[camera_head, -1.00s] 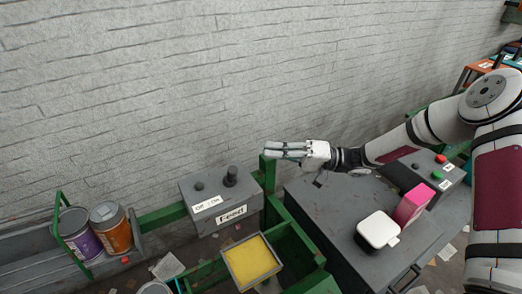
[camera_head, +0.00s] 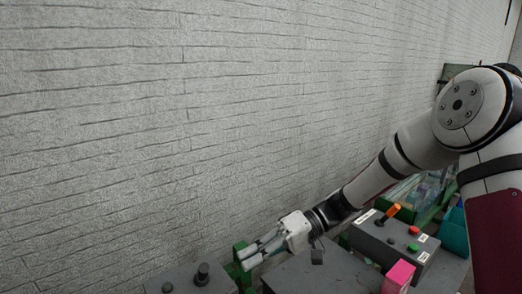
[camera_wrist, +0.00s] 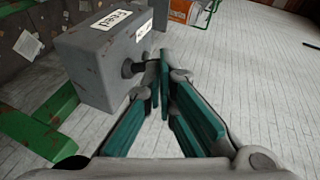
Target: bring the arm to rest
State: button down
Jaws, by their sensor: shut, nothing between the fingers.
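My gripper (camera_head: 252,256) is at the lower middle of the head view, at the end of my arm, which reaches in from the right. Its fingers point down and to the left, close to a green post. In the wrist view my gripper (camera_wrist: 164,85) shows its teal finger pads meeting at the tips. It is shut with nothing between them. The grey control box labelled "Feed" (camera_wrist: 90,65) is just left of the fingertips, and its dark knob is close beside them. I cannot tell whether they touch.
In the head view, the top of the grey box (camera_head: 188,278) shows at the bottom edge. A second control box (camera_head: 372,243) with an orange-handled lever (camera_head: 391,213) and a pink box (camera_head: 398,277) stand below my arm. A white brick wall (camera_head: 150,120) fills the back.

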jog(key=s+d+r+m+t+h, duration=0.3)
jog(key=s+d+r+t+h, duration=0.2)
jog(key=s+d, duration=0.5)
jog(key=s+d+r+m+t+h, duration=0.3)
jog(key=s+d+r+t+h, duration=0.2)
jog(key=d, duration=0.6)
jog(key=shift+s+r+h, duration=1.3)
jog(key=shift+s+h, duration=0.4)
jog(key=shift+s, duration=0.65)
jog(key=shift+d, duration=0.1)
